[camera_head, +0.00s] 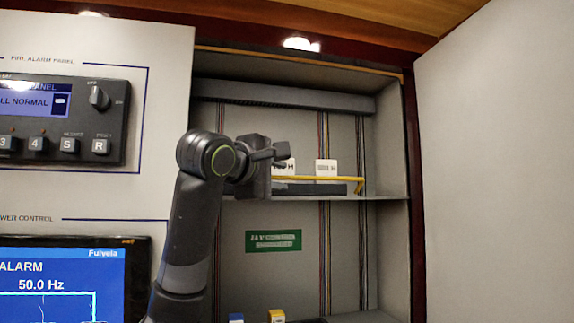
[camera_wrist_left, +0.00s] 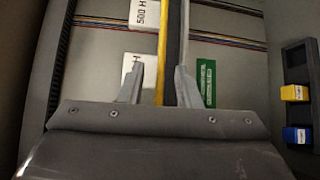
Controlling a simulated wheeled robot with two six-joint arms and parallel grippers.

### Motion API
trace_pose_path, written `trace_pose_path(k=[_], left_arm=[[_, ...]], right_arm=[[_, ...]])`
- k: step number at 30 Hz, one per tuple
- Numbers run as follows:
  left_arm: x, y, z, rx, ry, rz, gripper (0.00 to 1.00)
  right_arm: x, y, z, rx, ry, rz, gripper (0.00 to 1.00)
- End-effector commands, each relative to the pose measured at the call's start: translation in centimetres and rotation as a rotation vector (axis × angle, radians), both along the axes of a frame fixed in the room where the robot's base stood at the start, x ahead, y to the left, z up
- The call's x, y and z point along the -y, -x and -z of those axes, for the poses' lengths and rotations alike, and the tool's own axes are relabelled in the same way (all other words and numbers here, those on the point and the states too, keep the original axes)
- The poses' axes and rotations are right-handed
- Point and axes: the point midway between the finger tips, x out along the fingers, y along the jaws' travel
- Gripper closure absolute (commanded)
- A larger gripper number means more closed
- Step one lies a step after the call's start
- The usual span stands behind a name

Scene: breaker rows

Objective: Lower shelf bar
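A yellow shelf bar (camera_head: 318,179) runs across the front of the cabinet's middle shelf (camera_head: 385,198), in front of a dark strip (camera_head: 310,189). My left gripper (camera_head: 282,158) is at the left part of this shelf and partly hides that end of the bar. In the left wrist view the yellow bar (camera_wrist_left: 162,55) runs lengthwise between the two fingers of my left gripper (camera_wrist_left: 158,72). The fingers are apart, with gaps beside the bar, so the gripper is open. My right gripper is not in view.
White labels (camera_head: 326,167) stand behind the bar. A green sign (camera_head: 273,241) is on the back wall below the shelf. Blue (camera_head: 236,319) and yellow (camera_head: 276,316) blocks sit lower. An alarm panel (camera_head: 60,120) and screen (camera_head: 65,285) are left; a pale door (camera_head: 490,160) is right.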

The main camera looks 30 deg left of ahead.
Motion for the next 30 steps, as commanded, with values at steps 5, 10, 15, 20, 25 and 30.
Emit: trace_pose_path(k=[5, 10, 15, 20, 25, 30], left_arm=[[-0.2, -2.7, -0.1, -0.003, 0.0, 0.0, 0.69], [-0.3, -3.9, 0.2, -0.002, -0.001, 0.001, 0.69], [-0.3, -4.2, 0.3, 0.0, -0.001, 0.001, 0.69], [-0.3, -4.2, 0.3, 0.0, -0.001, 0.0, 0.69], [-0.3, -4.1, 0.3, 0.0, -0.001, 0.0, 0.9], [-0.3, -4.1, 0.3, 0.0, -0.001, 0.001, 1.0]], right_arm=[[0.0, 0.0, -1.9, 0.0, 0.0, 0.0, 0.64], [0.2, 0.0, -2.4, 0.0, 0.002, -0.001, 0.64], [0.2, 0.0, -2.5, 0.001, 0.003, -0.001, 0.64], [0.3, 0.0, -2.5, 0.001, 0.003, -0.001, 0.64], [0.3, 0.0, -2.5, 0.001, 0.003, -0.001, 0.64], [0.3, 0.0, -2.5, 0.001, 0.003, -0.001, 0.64]])
